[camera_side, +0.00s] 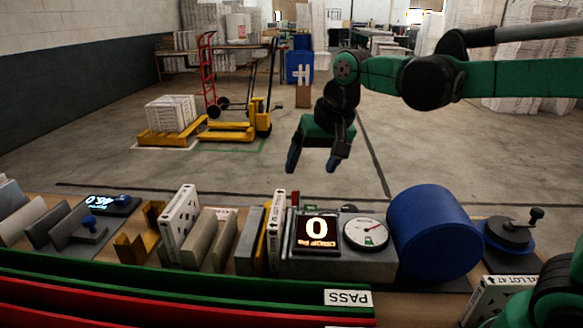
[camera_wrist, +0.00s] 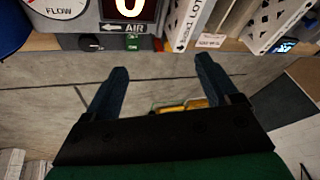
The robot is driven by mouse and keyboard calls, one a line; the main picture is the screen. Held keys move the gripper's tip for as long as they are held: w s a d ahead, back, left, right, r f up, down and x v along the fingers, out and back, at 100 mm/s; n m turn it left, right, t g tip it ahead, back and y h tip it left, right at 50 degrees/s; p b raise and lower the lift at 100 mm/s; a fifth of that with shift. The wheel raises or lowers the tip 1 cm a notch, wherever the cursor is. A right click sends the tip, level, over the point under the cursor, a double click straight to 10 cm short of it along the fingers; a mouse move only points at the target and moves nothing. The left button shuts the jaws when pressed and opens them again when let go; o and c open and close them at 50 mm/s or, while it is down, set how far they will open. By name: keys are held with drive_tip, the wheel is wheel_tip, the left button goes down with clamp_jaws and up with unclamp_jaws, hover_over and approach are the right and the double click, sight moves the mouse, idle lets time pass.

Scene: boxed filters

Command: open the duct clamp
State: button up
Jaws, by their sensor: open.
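My gripper (camera_side: 313,164) is open and empty, pointing down above the floor beyond the bench. In the wrist view its two blue fingers (camera_wrist: 161,66) are spread, with nothing between them. A blue cylinder (camera_side: 434,235), perhaps the duct, lies beside the test unit. A black round fixture with a crank handle (camera_side: 508,236) stands to the right of the cylinder. It may be the duct clamp, but I cannot tell for sure, nor whether it is open. My gripper is well apart from both. A piece of the blue cylinder shows at the wrist view's left edge (camera_wrist: 10,28).
The grey test unit (camera_side: 347,268) carries a lit display reading 0 (camera_side: 317,230) and a round gauge (camera_side: 365,233). White boxed filters (camera_side: 181,222) and upright plates stand to its left. Green and red bins (camera_side: 180,287) line the front.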

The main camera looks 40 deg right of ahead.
drive_tip(key=w+f+m+g, duration=0.1)
drive_tip(key=w+f+m, duration=0.1)
drive_tip(key=w+f, duration=0.1)
drive_tip(key=w+f+m+g, duration=0.1)
drive_tip(key=w+f+m, duration=0.2)
drive_tip(key=w, duration=0.2)
drive_tip(key=w+f+m+g, duration=0.2)
drive_tip(key=w+m, duration=0.1)
drive_tip(key=w, duration=0.1)
drive_tip(key=shift+w+d+f, duration=0.25)
drive_tip(key=shift+f, duration=0.15)
drive_tip(key=shift+w+f, duration=0.1)
drive_tip(key=shift+f, duration=3.1)
clamp_jaws()
drive_tip(key=n, duration=0.4)
